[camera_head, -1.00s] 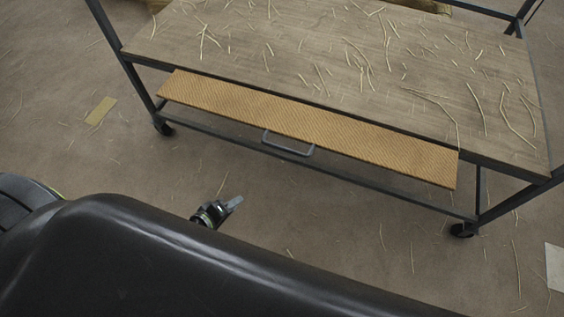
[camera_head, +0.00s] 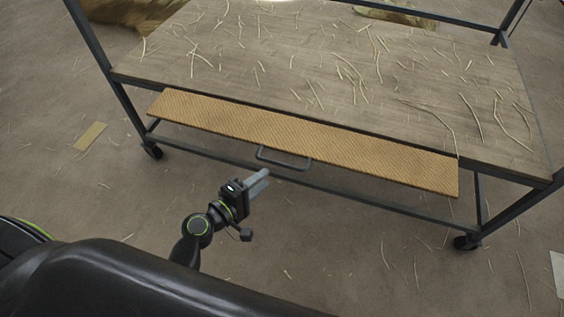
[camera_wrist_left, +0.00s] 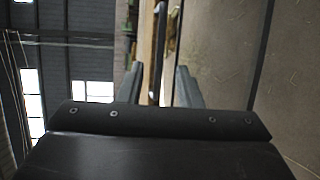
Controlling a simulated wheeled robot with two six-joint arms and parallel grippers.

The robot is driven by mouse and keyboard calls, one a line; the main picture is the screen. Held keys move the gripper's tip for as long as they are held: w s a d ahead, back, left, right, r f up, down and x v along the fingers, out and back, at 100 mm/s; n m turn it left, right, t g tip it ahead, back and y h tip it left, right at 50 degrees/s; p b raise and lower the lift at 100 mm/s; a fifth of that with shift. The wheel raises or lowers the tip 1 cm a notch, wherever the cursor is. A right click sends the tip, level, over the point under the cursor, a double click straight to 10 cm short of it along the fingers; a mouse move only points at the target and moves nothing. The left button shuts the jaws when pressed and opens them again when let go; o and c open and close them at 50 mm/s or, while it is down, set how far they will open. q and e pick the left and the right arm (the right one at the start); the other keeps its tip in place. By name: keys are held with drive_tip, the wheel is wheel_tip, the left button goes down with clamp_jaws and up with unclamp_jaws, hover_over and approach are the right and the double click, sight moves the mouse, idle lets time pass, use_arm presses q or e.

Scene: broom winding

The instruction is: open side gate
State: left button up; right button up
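The side gate (camera_head: 310,143) is a long tan ribbed panel along the near side of the cart, just below the tabletop. It has a grey U-shaped handle (camera_head: 284,165) on its near face. My left gripper (camera_head: 264,174) is just below and in front of the handle, pointing toward it. In the left wrist view its two fingers (camera_wrist_left: 157,84) stand apart with a gap between them. The handle (camera_wrist_left: 159,45) shows as a dark upright bar in line with that gap; I cannot tell if it touches a finger. My right gripper is not in view.
The cart's wooden top (camera_head: 300,65) is strewn with pale straw. Its dark metal frame has a lower rail beneath the gate and caster wheels (camera_head: 466,242). The floor (camera_head: 340,245) in front is open, with scattered straw and a tan patch (camera_head: 90,136) at left.

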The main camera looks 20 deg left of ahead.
sight(282, 164)
use_arm(q)
drive_tip(key=x, duration=0.9)
drive_tip(key=shift+a, duration=0.1)
drive_tip(key=shift+s, duration=0.1)
clamp_jaws()
